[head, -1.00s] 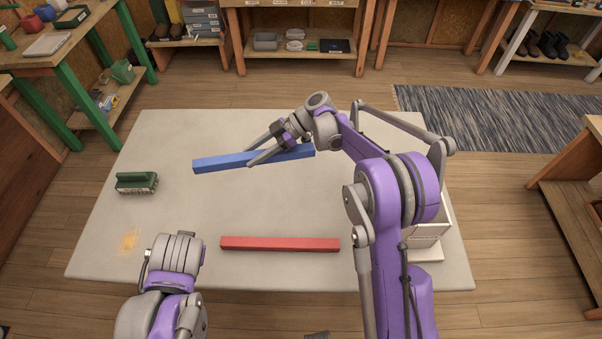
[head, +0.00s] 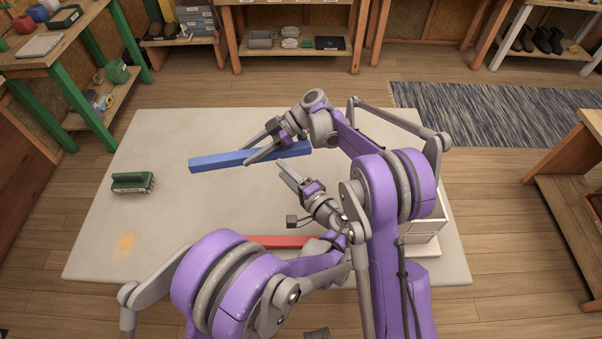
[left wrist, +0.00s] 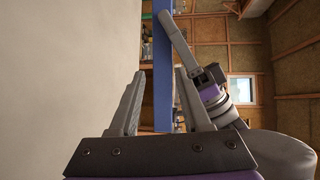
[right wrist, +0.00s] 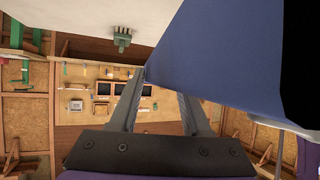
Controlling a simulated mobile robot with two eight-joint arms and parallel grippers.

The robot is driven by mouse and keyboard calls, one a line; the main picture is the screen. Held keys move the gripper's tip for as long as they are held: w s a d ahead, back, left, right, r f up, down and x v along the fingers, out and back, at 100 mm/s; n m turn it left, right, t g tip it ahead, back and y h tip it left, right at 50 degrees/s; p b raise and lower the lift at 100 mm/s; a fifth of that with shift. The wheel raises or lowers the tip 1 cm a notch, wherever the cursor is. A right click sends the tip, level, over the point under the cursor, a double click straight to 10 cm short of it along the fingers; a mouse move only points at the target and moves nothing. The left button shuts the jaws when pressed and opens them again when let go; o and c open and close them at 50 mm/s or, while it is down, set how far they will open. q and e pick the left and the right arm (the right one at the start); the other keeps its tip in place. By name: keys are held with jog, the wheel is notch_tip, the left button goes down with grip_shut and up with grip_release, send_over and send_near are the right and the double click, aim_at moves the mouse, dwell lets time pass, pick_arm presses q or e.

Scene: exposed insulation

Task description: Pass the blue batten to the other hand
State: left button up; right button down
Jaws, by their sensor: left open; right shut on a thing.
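The batten's left part sticks out free. My left gripper (head: 287,172) is open and empty, just on the near side of the batten's right part. In the left wrist view, the batten (left wrist: 163,60) shows beyond and between the open left fingers, with a finger of my right gripper beside it. In the right wrist view, the batten (right wrist: 220,55) fills the upper right; the grip on it is partly hidden.
A red batten (head: 270,241) lies on the pale table (head: 180,215), partly hidden by my left arm. A green brush (head: 132,182) sits at the left. A white container (head: 428,232) stands at the right, partly behind my right arm. The table's left middle is clear.

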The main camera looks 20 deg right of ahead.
pick_arm(q)
jog(key=w+t, duration=0.1)
jog(key=w, duration=0.9)
jog(key=shift+f+m+t, duration=0.3)
jog(key=shift+m, duration=0.1)
jog(key=shift+a, duration=0.1)
grip_shut()
pick_arm(e)
jog(key=shift+c, duration=1.4)
grip_release()
